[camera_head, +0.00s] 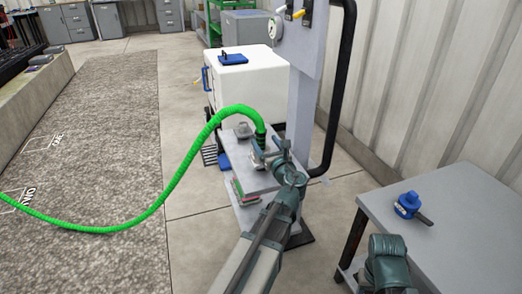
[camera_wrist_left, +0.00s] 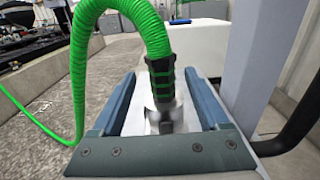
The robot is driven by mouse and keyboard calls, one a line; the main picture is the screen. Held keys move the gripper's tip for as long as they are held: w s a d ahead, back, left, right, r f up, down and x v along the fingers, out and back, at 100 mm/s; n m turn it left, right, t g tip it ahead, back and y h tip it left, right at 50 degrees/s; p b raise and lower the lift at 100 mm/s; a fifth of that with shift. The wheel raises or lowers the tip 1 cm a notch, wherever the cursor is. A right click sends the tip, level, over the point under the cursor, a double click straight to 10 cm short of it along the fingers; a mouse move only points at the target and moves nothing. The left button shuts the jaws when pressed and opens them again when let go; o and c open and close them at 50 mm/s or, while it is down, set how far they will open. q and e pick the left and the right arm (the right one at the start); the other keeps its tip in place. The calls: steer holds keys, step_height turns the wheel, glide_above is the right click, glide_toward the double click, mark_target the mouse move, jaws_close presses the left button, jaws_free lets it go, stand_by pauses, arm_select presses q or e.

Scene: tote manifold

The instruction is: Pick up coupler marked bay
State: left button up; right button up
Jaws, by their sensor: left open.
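A green corrugated hose (camera_head: 190,150) ends in a black ribbed coupler (camera_head: 261,129) above a small grey stand shelf. In the left wrist view the coupler (camera_wrist_left: 162,78) points downward with a metallic lower end. No marking on it is readable. My left gripper (camera_head: 268,155) is open at the coupler. In the left wrist view the gripper (camera_wrist_left: 160,85) has one finger on each side of the coupler's lower part, with gaps visible. Whether the coupler rests on a fitting below is unclear.
A grey post (camera_head: 303,95) with a black pipe (camera_head: 340,90) stands right behind the coupler. A white tote (camera_head: 250,82) with a blue lid piece is behind. A grey table (camera_head: 455,225) at right holds a blue fitting (camera_head: 407,205).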

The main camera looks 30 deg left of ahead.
mark_target(263, 135)
arm_select(q)
steer(key=x, duration=0.2)
steer(key=r+p+x, duration=0.1)
steer(key=x, duration=0.2)
steer(key=shift+w, duration=0.2)
jaws_close()
stand_by(0.3)
stand_by(1.0)
